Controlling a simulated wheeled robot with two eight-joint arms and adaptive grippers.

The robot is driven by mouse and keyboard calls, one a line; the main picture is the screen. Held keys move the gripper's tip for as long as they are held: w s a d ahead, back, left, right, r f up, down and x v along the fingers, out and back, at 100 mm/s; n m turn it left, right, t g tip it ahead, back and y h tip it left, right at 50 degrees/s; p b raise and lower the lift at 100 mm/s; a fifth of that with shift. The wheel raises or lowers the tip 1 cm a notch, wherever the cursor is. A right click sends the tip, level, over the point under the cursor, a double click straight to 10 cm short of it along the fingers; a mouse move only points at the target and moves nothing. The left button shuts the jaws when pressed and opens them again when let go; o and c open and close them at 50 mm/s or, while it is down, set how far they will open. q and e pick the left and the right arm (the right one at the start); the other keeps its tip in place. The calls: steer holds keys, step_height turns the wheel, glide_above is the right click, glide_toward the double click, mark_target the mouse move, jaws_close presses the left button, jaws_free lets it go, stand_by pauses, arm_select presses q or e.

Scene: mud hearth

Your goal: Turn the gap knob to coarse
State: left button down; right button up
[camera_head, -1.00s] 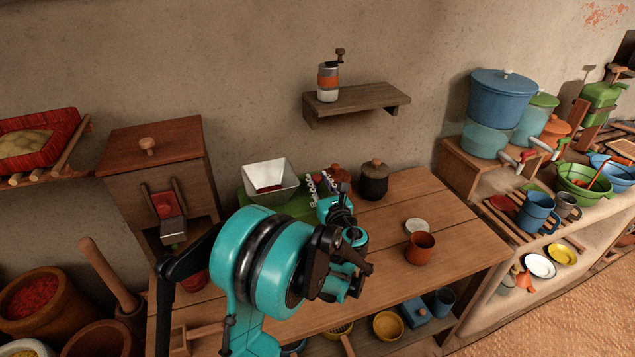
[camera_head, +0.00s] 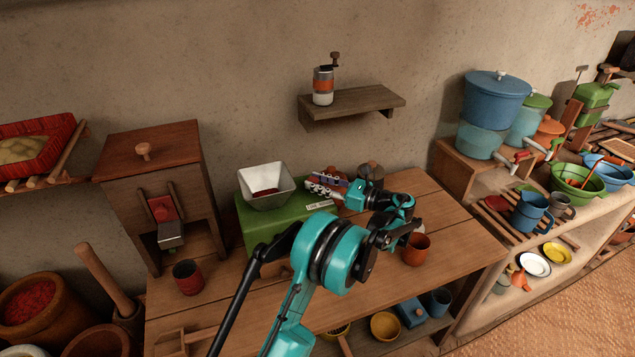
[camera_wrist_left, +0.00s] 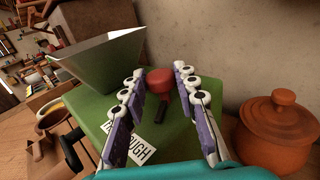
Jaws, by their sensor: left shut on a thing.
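The green mill (camera_head: 255,222) stands on the wooden table, with a pale metal hopper (camera_head: 266,187) on top. In the left wrist view the red gap knob (camera_wrist_left: 160,80) sits on the mill's green top (camera_wrist_left: 92,108), its black pointer (camera_wrist_left: 161,108) aimed towards the camera. A white label (camera_wrist_left: 130,146) ending in "OUGH" lies near it, partly hidden by a finger. My left gripper (camera_head: 318,184) has its fingers on both sides of the knob and is shut on it. In the head view the gripper hides the knob. My right gripper is out of view.
An orange lidded pot (camera_wrist_left: 272,125) stands close to the right finger in the wrist view. A dark pot (camera_head: 371,177) is behind my gripper. An orange cup (camera_head: 416,250) and dark red cup (camera_head: 188,278) stand on the table.

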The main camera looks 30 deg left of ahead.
arm_select(q)
steer(key=shift+n+g, duration=0.3)
steer(key=shift+g, duration=0.2)
steer(key=c, duration=1.1)
jaws_free()
steer(key=shift+c, duration=0.2)
steer(key=w+d, duration=0.1)
steer(key=d, duration=1.1)
steer(key=shift+w+a, duration=0.1)
